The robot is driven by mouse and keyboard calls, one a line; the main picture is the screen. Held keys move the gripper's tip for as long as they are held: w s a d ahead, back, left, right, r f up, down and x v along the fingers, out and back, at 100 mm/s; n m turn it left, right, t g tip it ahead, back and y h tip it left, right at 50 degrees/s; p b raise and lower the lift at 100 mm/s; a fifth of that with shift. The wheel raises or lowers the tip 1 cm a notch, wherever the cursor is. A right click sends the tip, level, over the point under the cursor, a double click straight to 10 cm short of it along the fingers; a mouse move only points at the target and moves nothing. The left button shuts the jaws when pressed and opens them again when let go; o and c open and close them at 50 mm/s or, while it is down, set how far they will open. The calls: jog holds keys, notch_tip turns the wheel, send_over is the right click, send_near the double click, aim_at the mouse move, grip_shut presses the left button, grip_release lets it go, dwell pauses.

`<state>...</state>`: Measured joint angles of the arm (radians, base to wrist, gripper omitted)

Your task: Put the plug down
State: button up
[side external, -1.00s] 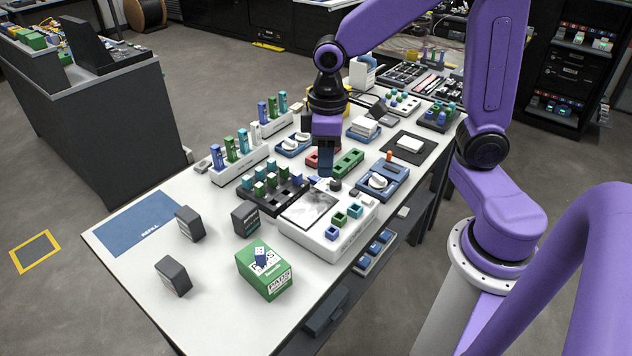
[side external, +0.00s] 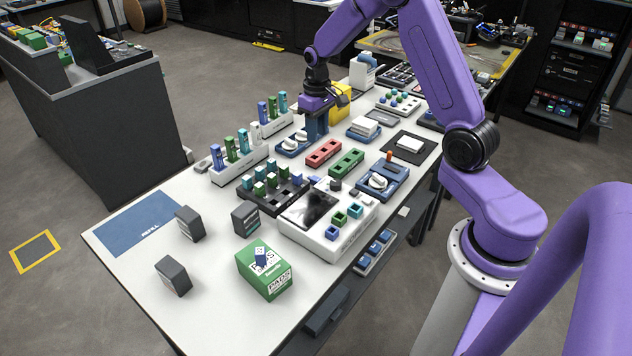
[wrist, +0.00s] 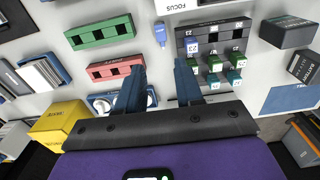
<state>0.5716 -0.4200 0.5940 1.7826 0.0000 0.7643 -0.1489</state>
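A small blue plug-like piece (wrist: 160,36) with a pale tip lies on the white table, between the dark rack and the red and green slotted blocks. It shows only as a small speck beside the rack in the side view (side external: 314,179). My gripper (wrist: 160,66) is open, with its two blue fingers spread wide and nothing between them. In the side view my gripper (side external: 316,138) is over the far part of the table, behind the red block (side external: 323,153) and apart from the blue piece.
The dark rack (wrist: 209,46) holds several green and blue pieces beside the blue piece. The white splicing machine (side external: 310,240) stands nearby. A green slotted block (side external: 346,162), a blue tray (side external: 383,186) and a yellow box (wrist: 62,121) are also around. Bare table surrounds the blue piece.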

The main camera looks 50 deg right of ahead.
aim_at(317, 178)
notch_tip(317, 178, down, 16)
dwell(0.7)
grip_shut()
